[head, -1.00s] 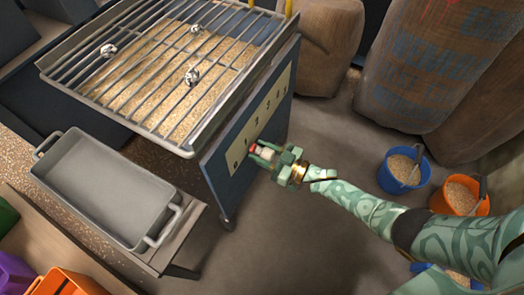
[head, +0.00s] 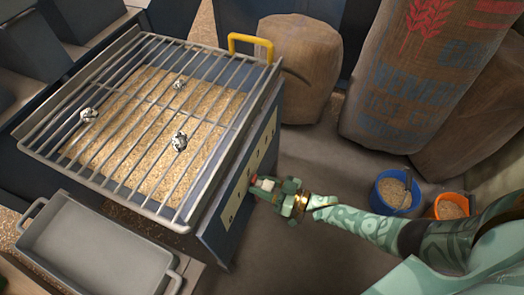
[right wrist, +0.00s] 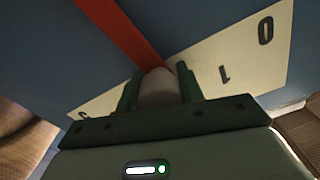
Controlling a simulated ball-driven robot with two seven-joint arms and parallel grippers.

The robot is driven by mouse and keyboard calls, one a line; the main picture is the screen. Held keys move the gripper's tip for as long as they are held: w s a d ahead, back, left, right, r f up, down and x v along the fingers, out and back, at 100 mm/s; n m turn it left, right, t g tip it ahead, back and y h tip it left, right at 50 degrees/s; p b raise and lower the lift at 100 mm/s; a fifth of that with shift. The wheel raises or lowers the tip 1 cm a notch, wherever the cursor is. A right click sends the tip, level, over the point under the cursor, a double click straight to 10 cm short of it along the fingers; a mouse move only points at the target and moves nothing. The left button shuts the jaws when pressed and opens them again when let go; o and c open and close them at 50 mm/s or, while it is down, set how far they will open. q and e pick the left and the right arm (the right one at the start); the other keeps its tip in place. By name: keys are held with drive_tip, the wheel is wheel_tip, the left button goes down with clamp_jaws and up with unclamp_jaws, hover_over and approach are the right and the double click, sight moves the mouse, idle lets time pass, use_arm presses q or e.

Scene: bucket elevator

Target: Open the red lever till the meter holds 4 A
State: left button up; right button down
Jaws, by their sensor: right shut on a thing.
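The red lever (right wrist: 122,30) runs as a flat red bar in the right wrist view, down to a pale grip (right wrist: 158,88). My right gripper (right wrist: 160,92) is shut on that grip, with one dark green finger on each side. In the head view the right gripper (head: 267,187) is at the side of the blue machine, and the lever's red part (head: 253,181) barely shows. A cream scale plate (right wrist: 215,62) lies behind the lever. Its 0 and 1 are right of the grip; a partly cut-off mark is at lower left. No meter is in view, nor my left gripper.
The machine's grate (head: 115,100) covers grain, with several crumpled pieces on it. A grey tray (head: 100,250) stands at lower left. A blue bucket (head: 390,195) and an orange bucket (head: 452,205) stand right, below big sacks (head: 415,90). Floor below my right arm is clear.

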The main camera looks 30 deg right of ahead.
drive_tip(key=c, duration=0.9)
unclamp_jaws()
drive_tip(key=shift+f, duration=0.1)
drive_tip(key=shift+s, duration=0.1)
drive_tip(key=shift+s+d, duration=0.25)
use_arm(q)
drive_tip(key=shift+g, duration=0.5)
drive_tip(key=s+f+p, duration=0.1)
drive_tip(key=s, duration=0.1)
drive_tip(key=s+f+p, duration=0.1)
drive_tip(key=s+f, duration=0.1)
drive_tip(key=shift+a+f, duration=0.1)
drive_tip(key=shift+a, duration=0.3)
use_arm(e)
drive_tip(key=v, duration=1.5)
drive_tip(key=shift+s+d, duration=0.2)
